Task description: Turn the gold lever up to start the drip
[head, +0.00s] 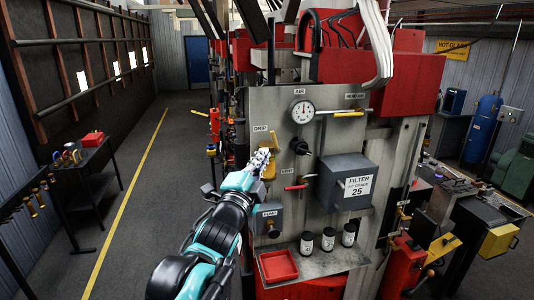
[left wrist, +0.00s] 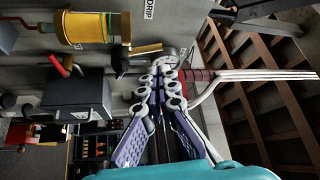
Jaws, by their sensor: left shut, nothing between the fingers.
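The gold lever (head: 273,139) is on the grey panel by the DRIP label (head: 260,128), just above the amber drip reservoir (head: 269,172). My right gripper is not in view.
A red-handled valve (head: 296,187) and the grey filter box (head: 346,183) are right of the reservoir. The pump box (head: 269,217) is below. An air gauge (head: 302,111) sits above. Dark bottles (head: 328,240) and a red tray (head: 278,266) stand on the shelf.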

